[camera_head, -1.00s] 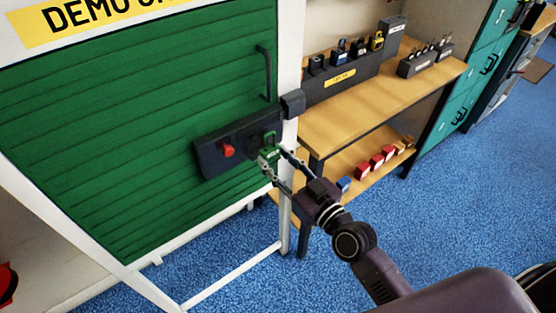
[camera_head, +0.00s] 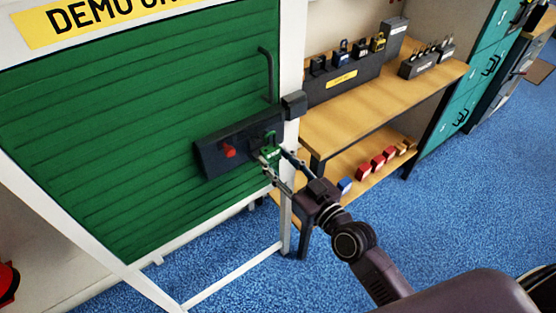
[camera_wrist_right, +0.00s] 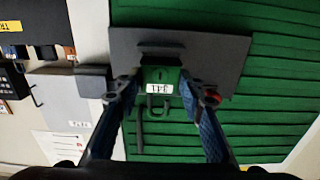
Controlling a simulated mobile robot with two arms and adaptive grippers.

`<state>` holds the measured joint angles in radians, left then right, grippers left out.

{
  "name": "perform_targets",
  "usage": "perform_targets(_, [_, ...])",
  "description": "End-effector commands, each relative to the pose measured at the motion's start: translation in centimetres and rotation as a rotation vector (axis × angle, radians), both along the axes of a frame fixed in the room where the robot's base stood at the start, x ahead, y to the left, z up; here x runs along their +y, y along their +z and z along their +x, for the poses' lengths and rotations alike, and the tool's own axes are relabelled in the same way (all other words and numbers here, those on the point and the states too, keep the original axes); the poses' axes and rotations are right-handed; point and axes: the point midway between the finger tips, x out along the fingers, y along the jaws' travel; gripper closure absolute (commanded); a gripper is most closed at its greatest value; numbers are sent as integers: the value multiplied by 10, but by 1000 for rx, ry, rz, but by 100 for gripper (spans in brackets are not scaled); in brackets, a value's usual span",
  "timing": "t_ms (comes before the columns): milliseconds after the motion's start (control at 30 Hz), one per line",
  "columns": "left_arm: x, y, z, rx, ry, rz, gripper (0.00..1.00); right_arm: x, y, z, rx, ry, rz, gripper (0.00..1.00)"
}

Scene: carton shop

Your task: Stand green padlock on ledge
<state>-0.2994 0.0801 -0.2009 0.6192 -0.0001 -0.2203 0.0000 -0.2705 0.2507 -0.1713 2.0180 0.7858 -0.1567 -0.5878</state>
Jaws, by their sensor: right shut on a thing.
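The green padlock (camera_head: 270,153), with a shackle on top, is in front of the dark plate (camera_head: 210,160) on the green shutter. In the right wrist view, which looks upside down, the green padlock (camera_wrist_right: 161,76) has a white label and its shackle points down in the picture. A short dark ledge (camera_wrist_right: 161,49) juts from the plate close to the padlock's base; I cannot tell if they touch. My right gripper (camera_head: 277,160) is shut on the padlock, with one finger on each side in the wrist view (camera_wrist_right: 160,90). My left gripper is not in view.
A red knob (camera_head: 229,151) sticks out of the plate left of the padlock. A dark block (camera_head: 293,105) sits on the white frame post. A wooden bench (camera_head: 375,105) with padlocks on holders stands to the right. Blue floor (camera_head: 440,210) is clear in front.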

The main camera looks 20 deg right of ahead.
Motion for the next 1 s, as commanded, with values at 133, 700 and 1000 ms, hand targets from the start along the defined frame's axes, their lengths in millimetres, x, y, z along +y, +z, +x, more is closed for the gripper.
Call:
perform_targets(133, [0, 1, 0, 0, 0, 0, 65, 2, 2, 5, -4, 0, 1, 86])
perform_targets(700, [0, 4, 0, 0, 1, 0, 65, 7, 2, 19, -4, -1, 1, 86])
perform_targets(1000, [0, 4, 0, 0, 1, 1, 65, 7, 2, 19, -4, 0, 1, 86])
